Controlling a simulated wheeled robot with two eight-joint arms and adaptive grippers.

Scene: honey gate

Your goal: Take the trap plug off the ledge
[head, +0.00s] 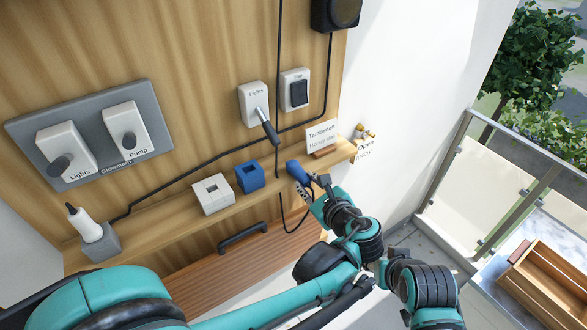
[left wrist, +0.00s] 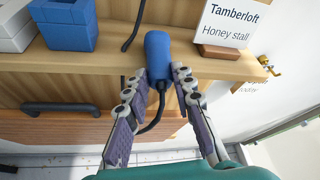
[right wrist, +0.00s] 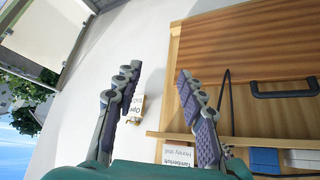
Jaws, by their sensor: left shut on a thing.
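The trap plug is a blue cylinder (head: 297,171) with a dark cord, at the right part of the wooden ledge (head: 150,222). In the left wrist view the plug (left wrist: 158,58) sits between the fingers of my left gripper (left wrist: 156,82), which is shut on it. The plug overlaps the ledge's front edge in that view; I cannot tell if it still touches the wood. In the head view my left gripper (head: 310,190) reaches it from the front right. My right gripper (right wrist: 155,100) is open and empty, fingers wide apart, in the right wrist view.
A blue holder (head: 250,177) and a white box (head: 213,194) stand left of the plug, a sign (head: 322,136) behind it. A white plug in a grey holder (head: 101,243) stands at the far left. Switches and outlets are on the wall above. A dark handle (head: 243,236) is below.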

